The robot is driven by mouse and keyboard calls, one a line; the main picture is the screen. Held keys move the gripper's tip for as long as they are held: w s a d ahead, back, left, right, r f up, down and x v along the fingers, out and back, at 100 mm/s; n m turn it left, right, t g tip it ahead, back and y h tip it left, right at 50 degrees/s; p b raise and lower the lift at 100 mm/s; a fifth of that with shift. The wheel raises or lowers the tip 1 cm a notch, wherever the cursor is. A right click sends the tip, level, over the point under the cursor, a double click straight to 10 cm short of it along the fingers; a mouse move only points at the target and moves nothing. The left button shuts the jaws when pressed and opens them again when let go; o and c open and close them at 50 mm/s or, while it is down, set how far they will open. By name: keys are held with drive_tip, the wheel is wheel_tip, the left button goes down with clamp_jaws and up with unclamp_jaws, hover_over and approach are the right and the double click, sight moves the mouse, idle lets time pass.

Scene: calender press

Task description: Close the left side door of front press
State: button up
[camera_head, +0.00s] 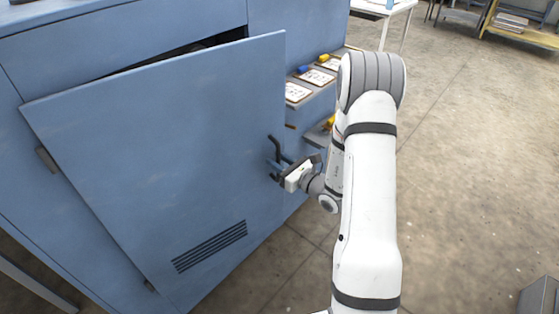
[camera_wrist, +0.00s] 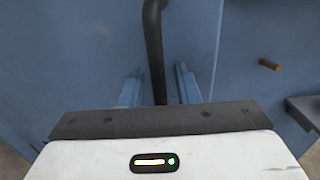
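The blue side door (camera_head: 160,150) of the press stands ajar, with a dark gap along its top edge. It has a vent grille at its lower part and a dark bent handle (camera_head: 274,145) near its right edge. My gripper (camera_head: 277,167) is at the handle. In the wrist view the handle (camera_wrist: 153,40) runs down between the two separated fingers (camera_wrist: 159,88), with room visible on both sides. The fingers look open around the handle; contact cannot be made out. The handle's lower end is hidden behind the gripper body.
The blue press body (camera_head: 130,35) surrounds the door. Right of the door are ledges with white cards (camera_head: 296,92) and blue and yellow knobs. A white table (camera_head: 385,8) stands behind. The concrete floor (camera_head: 470,160) to the right is mostly clear, with a grey box (camera_head: 540,296) at the lower right.

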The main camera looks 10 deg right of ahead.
drive_tip(key=shift+c, duration=0.4)
clamp_jaws()
